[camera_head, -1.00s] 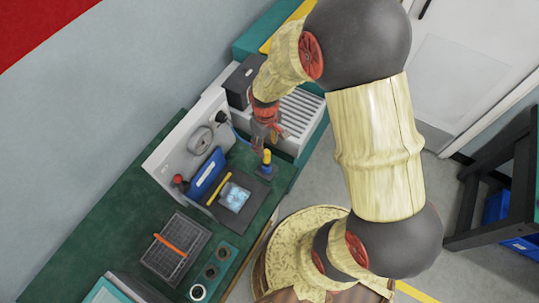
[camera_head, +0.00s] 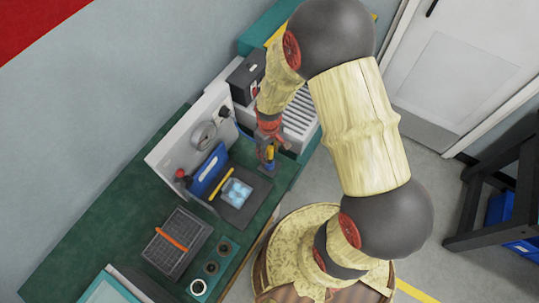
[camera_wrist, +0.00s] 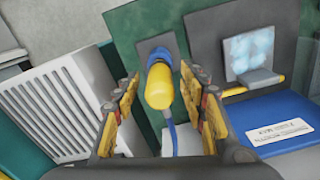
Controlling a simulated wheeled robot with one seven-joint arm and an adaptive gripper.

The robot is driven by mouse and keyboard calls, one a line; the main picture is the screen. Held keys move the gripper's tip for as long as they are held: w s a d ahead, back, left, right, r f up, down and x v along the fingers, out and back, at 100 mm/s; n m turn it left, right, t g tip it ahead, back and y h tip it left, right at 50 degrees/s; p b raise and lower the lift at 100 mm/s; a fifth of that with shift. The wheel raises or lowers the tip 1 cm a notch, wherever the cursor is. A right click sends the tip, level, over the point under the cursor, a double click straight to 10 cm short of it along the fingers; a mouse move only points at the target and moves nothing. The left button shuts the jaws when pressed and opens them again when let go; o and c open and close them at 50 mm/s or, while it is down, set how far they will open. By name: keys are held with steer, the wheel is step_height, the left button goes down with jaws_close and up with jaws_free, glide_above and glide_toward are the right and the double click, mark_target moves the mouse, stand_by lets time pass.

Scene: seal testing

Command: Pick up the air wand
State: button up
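The air wand (camera_wrist: 158,88) has a yellow body, a blue collar and a blue hose. In the wrist view it lies between the two fingers of my gripper (camera_wrist: 161,78), with a visible gap on each side. My gripper is open and does not hold it. In the head view the wand (camera_head: 271,153) shows as a small yellow and blue piece right at my gripper (camera_head: 268,145), which partly hides it. The wand stands at a small dark plate (camera_wrist: 160,45) on the green bench.
A dark pad with a pale blue pouch (camera_head: 236,193) and a yellow bar lies beside the wand. A blue labelled panel (camera_head: 207,172) stands behind it. A white ribbed unit (camera_head: 301,120) is on the other side. A dark mesh tray (camera_head: 177,244) is further along the bench.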

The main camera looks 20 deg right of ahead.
steer(key=shift+c, duration=1.1)
steer(key=c, duration=0.7)
jaws_close()
step_height(320, 180, up, 10)
steer(key=shift+p, duration=0.4)
